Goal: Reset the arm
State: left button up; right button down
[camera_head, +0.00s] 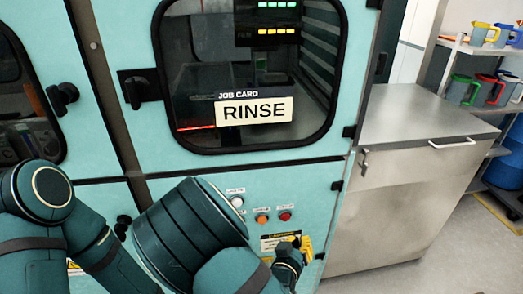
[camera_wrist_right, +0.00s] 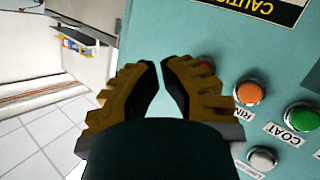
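My right gripper (camera_head: 290,255) is low in front of the teal machine's panel, below the buttons and near the caution label (camera_head: 284,240). In the right wrist view its yellow-brown fingers (camera_wrist_right: 160,75) are close together, with a narrow gap and nothing held. The red button (camera_wrist_right: 205,63) is partly hidden behind the right finger. The orange button (camera_wrist_right: 249,92) and green button (camera_wrist_right: 304,117) are to its right. I cannot tell whether the fingers touch the panel. My left arm shows at the left of the head view; its gripper is out of view.
A job card (camera_head: 254,110) reading RINSE shows in the machine's window. Dark latches (camera_head: 62,97) stick out at the left. A steel cabinet (camera_head: 410,180) stands at the right, with a shelf of coloured jugs (camera_head: 488,90) beyond. Floor is clear at lower right.

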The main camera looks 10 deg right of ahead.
jog(key=s+f+g+y, duration=0.3)
jog(key=f+g, duration=0.1)
jog(key=f, duration=0.5)
jog(key=s+a+f+g+y, duration=0.3)
jog(key=s+y, duration=0.1)
jog(key=s, duration=0.1)
jog(key=s+a+f+g+y, duration=0.2)
jog(key=s+a+g+y, duration=0.1)
jog(key=s+g+y, duration=0.1)
jog(key=shift+s+f+y, duration=0.4)
jog(key=shift+s+y, duration=0.1)
jog(key=shift+s, duration=0.4)
